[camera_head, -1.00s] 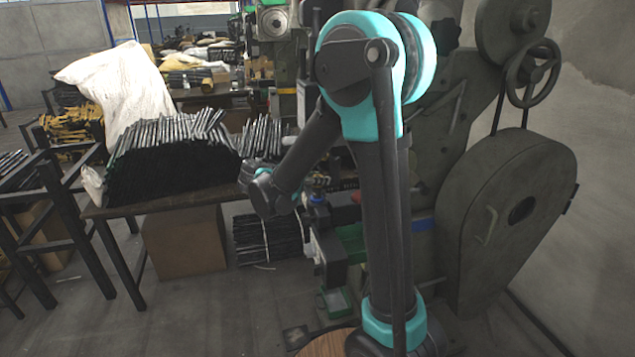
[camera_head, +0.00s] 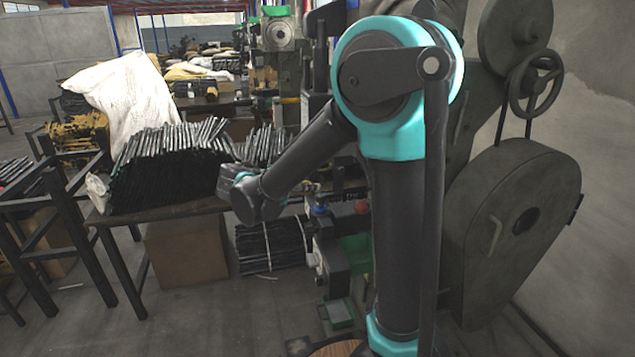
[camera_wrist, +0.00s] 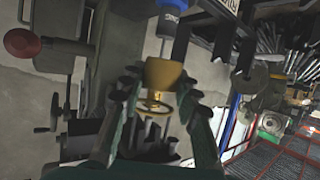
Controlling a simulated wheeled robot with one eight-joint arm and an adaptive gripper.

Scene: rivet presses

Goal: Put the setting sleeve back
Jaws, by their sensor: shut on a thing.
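The setting sleeve, a brass-coloured ring-like part (camera_wrist: 163,74), sits between the fingertips of my gripper (camera_wrist: 160,88) in the wrist view. My gripper is shut on it. In the head view a small blue part (camera_head: 318,210) shows on the press (camera_head: 333,258), right of my wrist. The sleeve cannot be made out in the head view, where my arm blocks part of the press.
A red knob (camera_wrist: 22,44) sticks out at the left of the wrist view. A large grey wheel guard (camera_head: 515,230) stands at the right. A table (camera_head: 165,208) piled with dark rods (camera_head: 170,165) stands at the left. Bare floor lies in front of it.

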